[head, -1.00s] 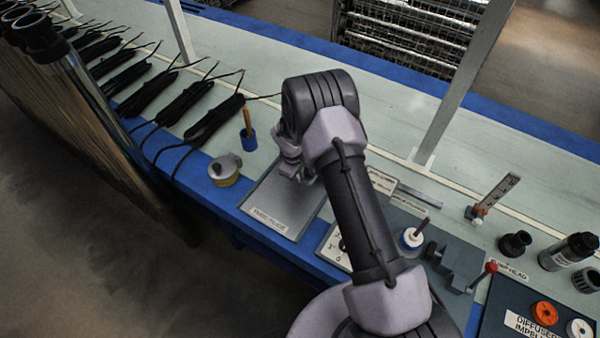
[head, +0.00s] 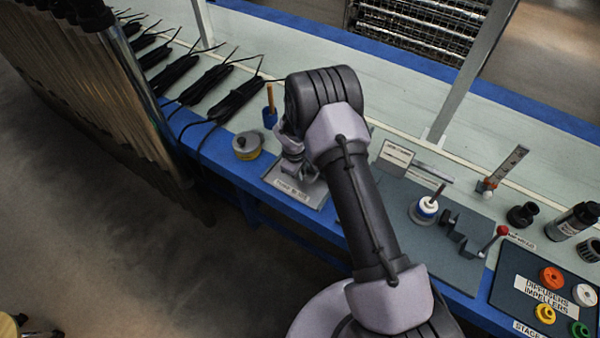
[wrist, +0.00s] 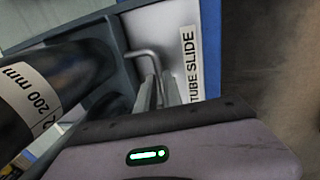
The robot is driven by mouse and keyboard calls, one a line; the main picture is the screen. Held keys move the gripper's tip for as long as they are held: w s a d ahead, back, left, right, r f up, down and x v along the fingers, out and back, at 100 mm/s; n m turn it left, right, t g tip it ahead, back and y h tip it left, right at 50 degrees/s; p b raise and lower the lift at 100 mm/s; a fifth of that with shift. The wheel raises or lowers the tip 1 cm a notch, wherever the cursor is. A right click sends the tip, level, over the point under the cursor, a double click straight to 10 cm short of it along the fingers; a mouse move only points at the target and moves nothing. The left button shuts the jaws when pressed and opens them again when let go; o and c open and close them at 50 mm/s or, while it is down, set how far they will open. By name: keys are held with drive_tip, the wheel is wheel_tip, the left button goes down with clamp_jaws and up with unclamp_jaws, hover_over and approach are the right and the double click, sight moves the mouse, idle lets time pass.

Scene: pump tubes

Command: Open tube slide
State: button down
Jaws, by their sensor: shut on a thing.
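My gripper (wrist: 160,92) shows in the wrist view, its two grey fingers close together beside a bent metal handle (wrist: 146,58). It is shut on the handle, though the exact contact is partly hidden. A white face with the black label "TUBE SLIDE" (wrist: 190,62) is just right of the fingers. A dark tube marked "200 mm" (wrist: 45,88) lies at the left. In the head view, my gripper (head: 293,165) is over a grey labelled plate (head: 300,192) at the bench's front edge. My arm hides much of the area behind it.
A yellow-grey can (head: 247,145) stands left of my gripper. Black cable bundles (head: 235,97) and long tubes (head: 135,95) are further left. A grey fixture with a red-knobbed lever (head: 502,231) and a tray of coloured rings (head: 525,285) are at right. Open floor lies in front.

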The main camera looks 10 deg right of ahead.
drive_tip(key=c, duration=1.5)
unclamp_jaws()
drive_tip(key=shift+r, duration=0.1)
drive_tip(key=r+p, duration=0.2)
drive_tip(key=r, duration=0.3)
drive_tip(key=s+a+r+p, duration=0.1)
drive_tip(key=r+p, duration=0.1)
drive_tip(key=r, duration=0.4)
drive_tip(key=s+a+r+p, duration=0.1)
drive_tip(key=r+p, duration=0.1)
drive_tip(key=r, duration=0.4)
drive_tip(key=shift+s, duration=0.1)
